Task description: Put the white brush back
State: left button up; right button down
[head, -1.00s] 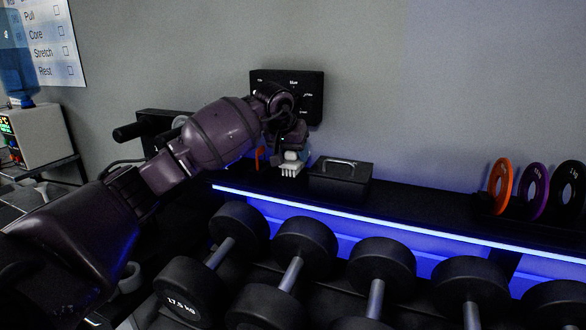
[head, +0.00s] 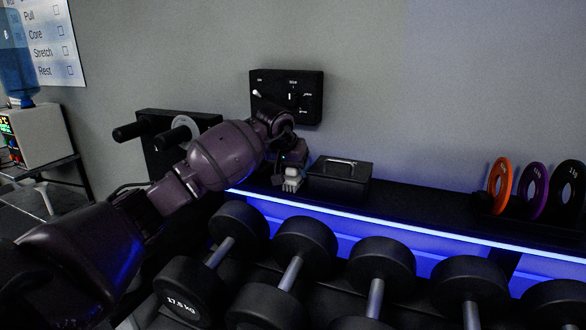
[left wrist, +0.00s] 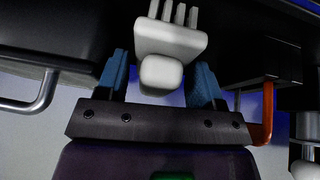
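The white brush (head: 292,179) is upright with its bristles down, at the top shelf (head: 430,214) just left of a black box with a handle (head: 340,181). My left gripper (head: 291,166) is above it, with its fingers around the brush's upper part. In the left wrist view, the brush (left wrist: 170,40) sits between the two blue finger pads of the left gripper (left wrist: 160,78), its rounded knob towards the palm. I cannot tell whether the bristles touch the shelf. My right gripper is not in view.
A black wall panel (head: 311,106) hangs behind the left wrist. Dumbbells (head: 306,238) fill the rack below the lit shelf edge. Orange (head: 500,186), purple (head: 534,190) and black plates stand at the right. The shelf between box and plates is clear.

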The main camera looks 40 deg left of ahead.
pick_arm(q)
jog(key=shift+r, duration=0.1)
jog(key=shift+s+r, duration=0.1)
jog(key=shift+r, duration=0.3)
jog(key=v, duration=1.1)
jog(key=shift+s+p, duration=0.15)
jog(key=shift+p, duration=0.2)
jog(key=shift+r, duration=0.15)
